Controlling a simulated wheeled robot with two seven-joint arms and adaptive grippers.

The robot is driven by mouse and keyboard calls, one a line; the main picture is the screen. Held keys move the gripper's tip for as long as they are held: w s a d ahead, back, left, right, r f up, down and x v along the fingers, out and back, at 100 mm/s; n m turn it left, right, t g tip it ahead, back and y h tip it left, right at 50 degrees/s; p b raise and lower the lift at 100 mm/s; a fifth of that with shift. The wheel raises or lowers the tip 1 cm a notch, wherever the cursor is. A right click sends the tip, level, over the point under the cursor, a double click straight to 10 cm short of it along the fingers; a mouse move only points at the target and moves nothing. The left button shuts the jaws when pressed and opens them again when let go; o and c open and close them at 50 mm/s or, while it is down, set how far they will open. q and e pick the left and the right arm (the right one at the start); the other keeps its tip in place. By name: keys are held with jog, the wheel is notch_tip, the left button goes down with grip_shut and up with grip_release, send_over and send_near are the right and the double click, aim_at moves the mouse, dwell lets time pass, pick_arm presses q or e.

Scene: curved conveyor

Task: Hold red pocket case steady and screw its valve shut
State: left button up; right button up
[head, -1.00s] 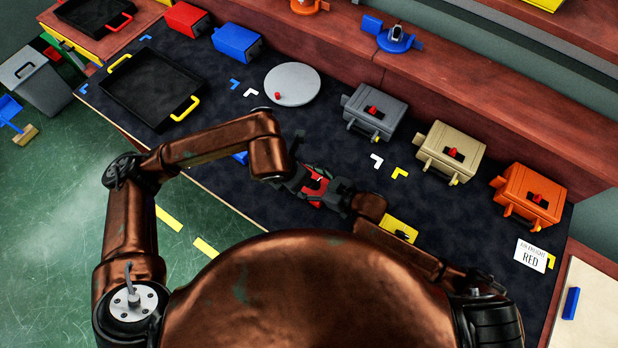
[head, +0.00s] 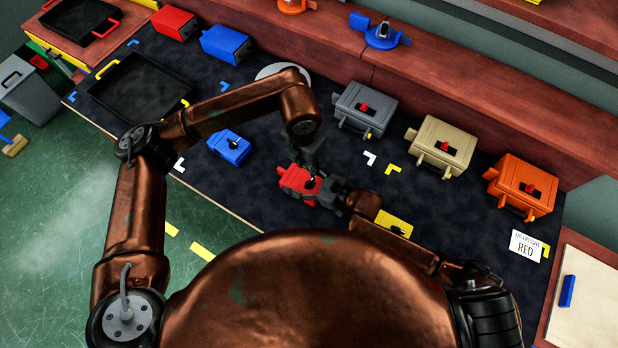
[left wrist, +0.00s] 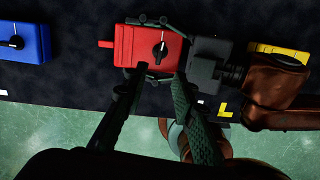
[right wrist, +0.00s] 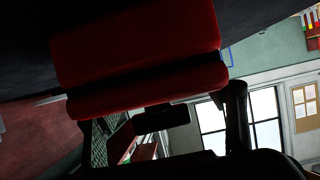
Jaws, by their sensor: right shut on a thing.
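The red pocket case (head: 294,178) is near the front of the dark work surface, in front of my body. In the left wrist view the case (left wrist: 138,50) shows a valve (left wrist: 160,50) with a black and white pointer knob on its upper face. My right gripper (head: 322,188) is shut on the case from its right side, with fingers along two sides; in the right wrist view the case (right wrist: 140,45) fills the upper middle. My left gripper (left wrist: 161,72) is above the case, its two fingers apart and empty, tips near the valve. Contact with the knob cannot be told.
A blue case (head: 229,147) lies to the left and a yellow one (head: 395,223) to the right. Grey (head: 364,108), tan (head: 441,147) and orange (head: 521,187) boxes line the back. A black tray (head: 140,88) is at left. A card reads RED (head: 526,246).

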aim_at(310, 181)
pick_arm(q)
jog(key=shift+g+y, duration=0.3)
jog(key=f, duration=1.1)
jog(key=shift+w+d+f, duration=0.25)
jog(key=shift+w+d, duration=0.1)
jog(key=shift+d, duration=0.05)
jog(key=shift+c, duration=0.6)
grip_shut()
